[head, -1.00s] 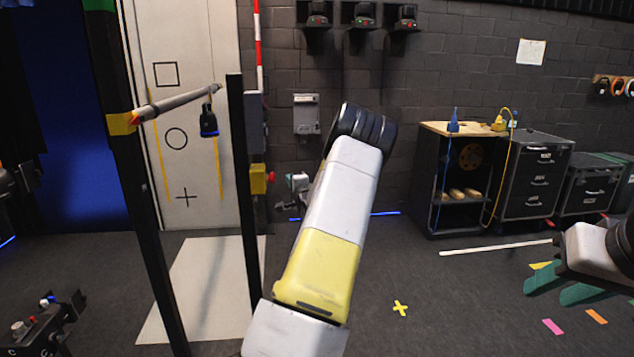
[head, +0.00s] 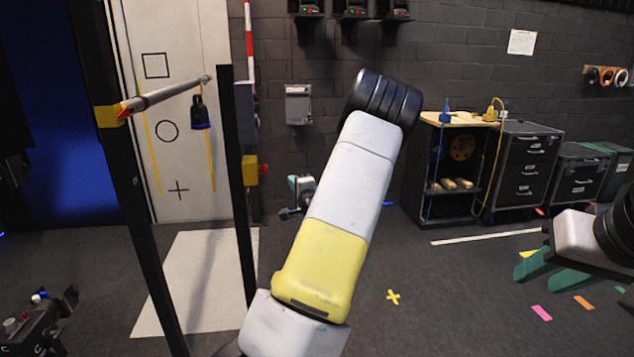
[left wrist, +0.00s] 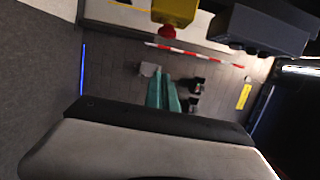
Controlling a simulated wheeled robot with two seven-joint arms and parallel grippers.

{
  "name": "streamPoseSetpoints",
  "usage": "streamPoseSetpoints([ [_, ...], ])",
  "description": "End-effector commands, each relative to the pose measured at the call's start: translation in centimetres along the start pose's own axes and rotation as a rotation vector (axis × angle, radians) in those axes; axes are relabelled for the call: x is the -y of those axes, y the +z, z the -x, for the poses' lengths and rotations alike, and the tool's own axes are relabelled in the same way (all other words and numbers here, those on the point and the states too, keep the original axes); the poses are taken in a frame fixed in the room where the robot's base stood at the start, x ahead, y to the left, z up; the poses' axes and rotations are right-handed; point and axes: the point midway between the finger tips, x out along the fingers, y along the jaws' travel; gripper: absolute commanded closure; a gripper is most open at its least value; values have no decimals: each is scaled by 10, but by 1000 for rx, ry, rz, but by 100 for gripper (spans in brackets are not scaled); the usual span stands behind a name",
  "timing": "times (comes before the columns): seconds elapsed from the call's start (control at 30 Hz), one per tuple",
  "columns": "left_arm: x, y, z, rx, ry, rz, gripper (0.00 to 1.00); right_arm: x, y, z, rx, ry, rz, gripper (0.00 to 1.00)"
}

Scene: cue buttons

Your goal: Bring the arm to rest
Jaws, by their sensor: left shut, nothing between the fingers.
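My left arm reaches forward through the middle of the head view. Its gripper (head: 293,184) shows partly behind the arm, small and pale with a green tip, to the right of a yellow box (head: 250,171) with a red button (head: 264,169). In the left wrist view the green fingers (left wrist: 163,92) are together and hold nothing. The yellow box (left wrist: 176,10) and red button (left wrist: 168,31) are at the top of that view, apart from the fingers. My right gripper (head: 548,272) is at the right edge, its green fingers apart and empty.
A dark post (head: 237,190) and a taller post (head: 128,180) with a bar stand at the left. A console (head: 40,318) is at lower left. A wooden-topped cabinet (head: 455,120) and drawer units (head: 527,170) line the back wall.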

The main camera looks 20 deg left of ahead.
Motion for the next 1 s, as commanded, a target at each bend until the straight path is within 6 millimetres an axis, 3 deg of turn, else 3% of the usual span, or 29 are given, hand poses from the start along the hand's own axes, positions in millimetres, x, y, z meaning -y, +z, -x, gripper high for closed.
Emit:
streamPoseSetpoints([
  [0.37,0,0,1,-2,19,26,100,0,0,0,0,0,0,64],
  [0.57,-5,-13,22,-45,240,310,100,0,0,0,0,0,0,64],
  [0.77,10,-48,89,-122,599,707,100,0,0,0,0,0,0,64],
  [1.0,61,-69,208,-185,1000,996,100,0,0,0,0,0,0,64],
])
